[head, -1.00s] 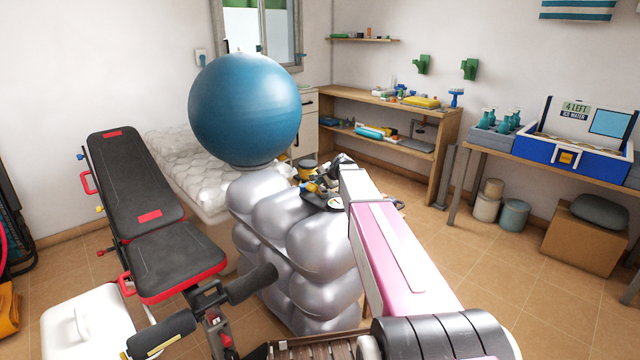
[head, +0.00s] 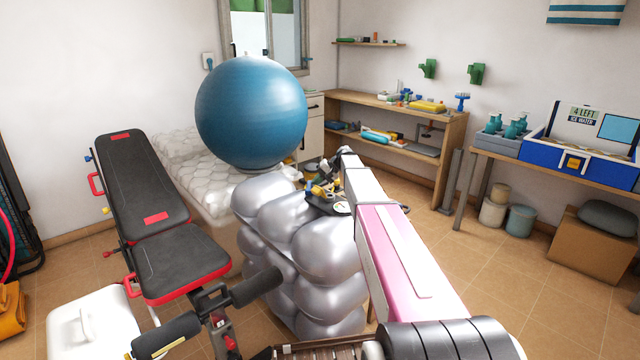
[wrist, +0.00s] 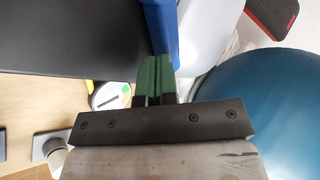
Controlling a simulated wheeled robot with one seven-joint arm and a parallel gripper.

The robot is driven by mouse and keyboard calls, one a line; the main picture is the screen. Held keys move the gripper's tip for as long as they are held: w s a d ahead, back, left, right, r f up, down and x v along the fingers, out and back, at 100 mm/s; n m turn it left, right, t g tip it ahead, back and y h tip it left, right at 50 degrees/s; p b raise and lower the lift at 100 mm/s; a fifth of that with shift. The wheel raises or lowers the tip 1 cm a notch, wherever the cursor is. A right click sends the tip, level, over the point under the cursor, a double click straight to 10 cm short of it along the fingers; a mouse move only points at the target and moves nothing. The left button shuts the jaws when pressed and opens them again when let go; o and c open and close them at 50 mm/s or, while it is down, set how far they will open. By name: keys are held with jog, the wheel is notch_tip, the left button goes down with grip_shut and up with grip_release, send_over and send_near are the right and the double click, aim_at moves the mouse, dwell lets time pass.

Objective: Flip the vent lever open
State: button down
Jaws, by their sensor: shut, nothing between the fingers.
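My gripper (wrist: 155,78) shows in the wrist view with its green fingers closed together and nothing between them. A blue bar (wrist: 160,30) lies just beyond the fingertips; I cannot tell whether they touch, or whether this bar is the vent lever. A dark flat panel (wrist: 70,35) fills the upper left there. A round white gauge (wrist: 110,95) with a green mark is left of the fingers. In the head view a small dark fitting with yellow parts and a gauge (head: 341,208) sits by my arm's end, at the silver inflated cushion. My arm partly hides it, and no lever is clear.
The silver cushion (head: 310,250) stands below my arm, with a big blue ball (head: 252,112) behind it. The blue ball (wrist: 265,110) is close on the right in the wrist view. A weight bench (head: 175,262) stands left. Open floor lies right, before the shelf (head: 450,150).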

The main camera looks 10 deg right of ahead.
jog(key=shift+w+a+n+g, duration=0.25)
jog(key=shift+a+n+g, duration=0.1)
jog(key=shift+n+g, duration=0.05)
jog(key=shift+w+a, duration=0.1)
jog(key=shift+a, duration=0.3)
jog(key=shift+w+r, duration=0.1)
